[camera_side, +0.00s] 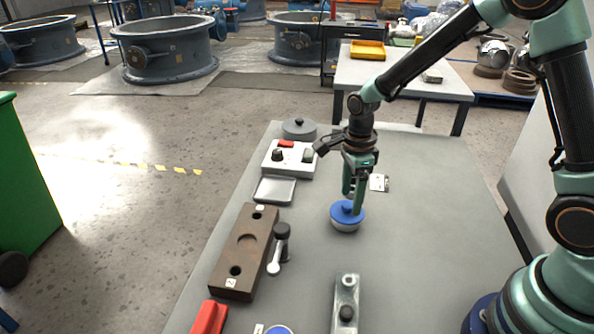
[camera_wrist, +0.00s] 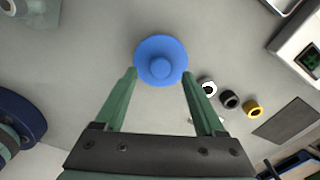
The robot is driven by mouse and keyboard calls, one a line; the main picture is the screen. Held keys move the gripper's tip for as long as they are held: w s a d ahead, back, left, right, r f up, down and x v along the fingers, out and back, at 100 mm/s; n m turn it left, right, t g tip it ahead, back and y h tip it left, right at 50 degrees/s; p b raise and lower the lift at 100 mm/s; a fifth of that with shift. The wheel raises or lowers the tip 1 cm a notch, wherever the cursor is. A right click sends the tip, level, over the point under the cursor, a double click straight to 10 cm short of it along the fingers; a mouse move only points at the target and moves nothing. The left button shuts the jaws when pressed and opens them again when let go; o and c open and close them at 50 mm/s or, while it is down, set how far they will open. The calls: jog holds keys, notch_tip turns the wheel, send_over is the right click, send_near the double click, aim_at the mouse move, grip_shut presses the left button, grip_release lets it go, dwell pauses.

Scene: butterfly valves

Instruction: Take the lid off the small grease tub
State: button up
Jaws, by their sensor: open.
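The small grease tub (camera_side: 345,229) stands upright on the grey table in the side view, with a pale body and a blue lid (camera_side: 340,210) on top. In the wrist view the round blue lid (camera_wrist: 161,50) with its raised centre knob is at top centre and hides the tub body. My gripper (camera_side: 353,202) points down right at the lid. In the wrist view my gripper (camera_wrist: 160,75) is open, one finger on each side of the lid's near part. Nothing is held between the fingers. Whether a finger touches the lid, I cannot tell.
A brown block with holes (camera_side: 244,254), a dark-knobbed lever (camera_side: 279,248) and a grey metal part (camera_side: 345,301) lie around the tub. A control box (camera_side: 287,160), a shallow tray (camera_side: 275,191) and a grey lidded pot (camera_side: 299,129) stand behind.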

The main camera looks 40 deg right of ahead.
jog(key=shift+f, duration=0.85)
jog(key=shift+c, duration=0.4)
grip_shut()
jog(key=shift+r, duration=0.1)
